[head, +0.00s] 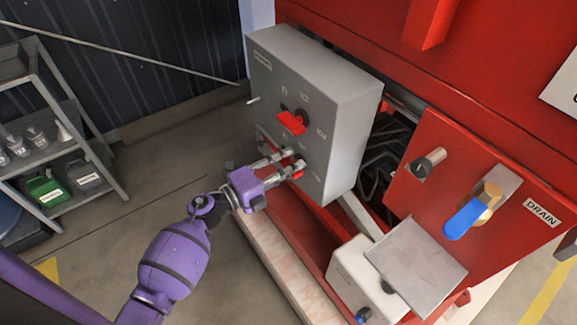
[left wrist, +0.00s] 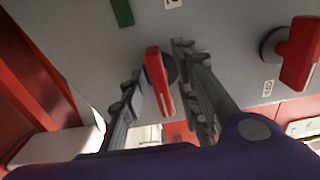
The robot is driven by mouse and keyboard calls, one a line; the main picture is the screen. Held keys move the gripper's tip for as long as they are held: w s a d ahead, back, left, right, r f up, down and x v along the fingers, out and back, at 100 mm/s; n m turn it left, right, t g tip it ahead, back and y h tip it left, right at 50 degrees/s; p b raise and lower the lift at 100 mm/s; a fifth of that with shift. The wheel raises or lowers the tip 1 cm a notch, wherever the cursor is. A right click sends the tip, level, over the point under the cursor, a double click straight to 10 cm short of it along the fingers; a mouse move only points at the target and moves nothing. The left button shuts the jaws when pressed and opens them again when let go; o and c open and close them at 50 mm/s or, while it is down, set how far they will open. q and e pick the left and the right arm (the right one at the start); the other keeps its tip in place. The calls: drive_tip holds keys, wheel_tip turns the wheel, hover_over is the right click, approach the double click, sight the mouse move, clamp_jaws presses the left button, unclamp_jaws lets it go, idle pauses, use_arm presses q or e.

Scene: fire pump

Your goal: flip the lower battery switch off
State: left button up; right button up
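The grey control box (head: 345,115) hangs on the red pump frame, with two red switches on its front face. The upper switch (head: 291,122) is clear of my gripper; it also shows at the right of the left wrist view (left wrist: 298,55). The lower switch (head: 298,174) is mostly hidden by my left gripper (head: 294,163) in the head view. In the left wrist view, its red handle (left wrist: 157,80) stands between the fingers of my left gripper (left wrist: 158,92). The fingers are apart, one on each side, with narrow gaps showing. My right gripper is not in view.
A red panel with a blue-handled drain valve (head: 470,215) stands at the right. A white box with a grey plate (head: 415,265) sits below it. A metal shelf (head: 60,150) with jugs and bottles stands at the left. The floor between shelf and pump is open.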

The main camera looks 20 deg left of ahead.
use_arm(q)
drive_tip(key=shift+a, duration=0.1)
drive_tip(key=v, duration=1.2)
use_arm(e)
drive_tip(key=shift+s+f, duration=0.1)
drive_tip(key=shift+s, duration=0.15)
